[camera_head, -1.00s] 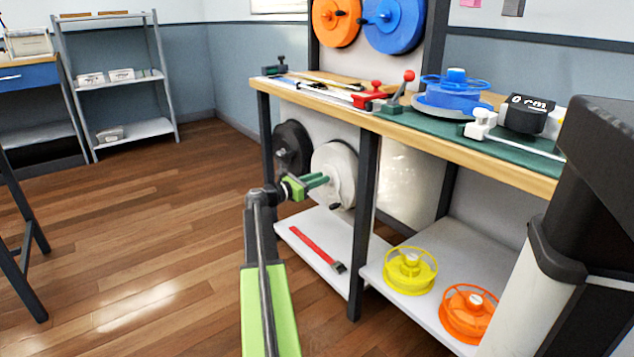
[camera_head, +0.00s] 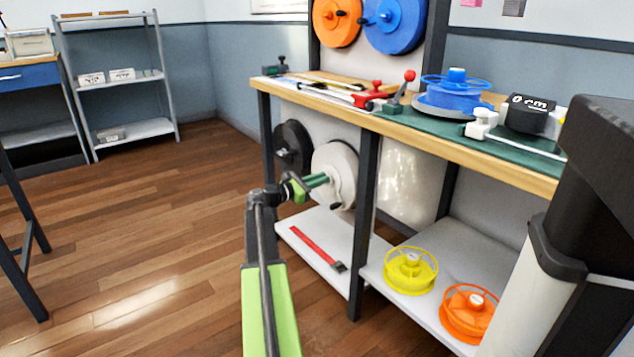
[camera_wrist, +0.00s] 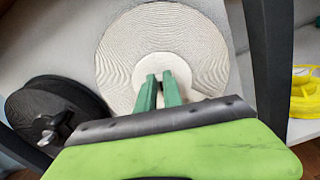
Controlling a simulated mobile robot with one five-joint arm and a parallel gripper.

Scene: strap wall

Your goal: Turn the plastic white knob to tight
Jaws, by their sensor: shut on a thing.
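A white strap reel (camera_head: 343,163) hangs upright below the workbench top; it also shows in the wrist view (camera_wrist: 120,50). Its pale round hub (camera_wrist: 162,60) faces my gripper. My gripper (camera_head: 328,178) has green fingers that reach to this hub, and the fingertips (camera_wrist: 159,76) are close together there. It is shut on the white knob at the reel's middle, which the fingers mostly hide. A white crank-like piece with a dark end (camera_head: 335,205) shows just below the fingers.
A black reel (camera_head: 292,146) hangs left of the white one. A dark bench leg (camera_head: 364,220) stands close on the right. A red tool (camera_head: 316,248) lies on the lower shelf. Yellow (camera_head: 411,284) and orange (camera_head: 467,312) spools sit farther right. The floor at left is open.

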